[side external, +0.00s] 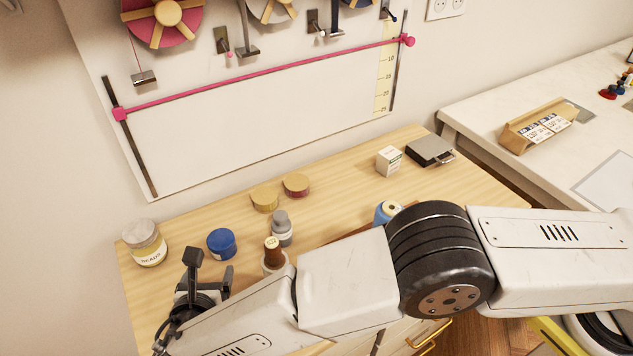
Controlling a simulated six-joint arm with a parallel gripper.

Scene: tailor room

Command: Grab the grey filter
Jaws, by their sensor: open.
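No object is clearly recognisable as the grey filter. Grey candidates are a small grey bottle (281,229) with a rounded top, standing mid-table, and a flat dark box with a grey top (430,150) at the table's back right. My gripper (211,268) is open, with no object visible between its dark fingers, at the left front of the wooden table. It is left of the grey bottle and far from the flat box. My arm hides part of the table's front.
A blue jar (222,243), a beads jar (144,243) and a brown-topped spool (273,256) surround my gripper. Two round tins (265,199) (296,185) stand behind. A blue-wound spool (387,212) is beside my arm; a small white box (389,160) stands farther back.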

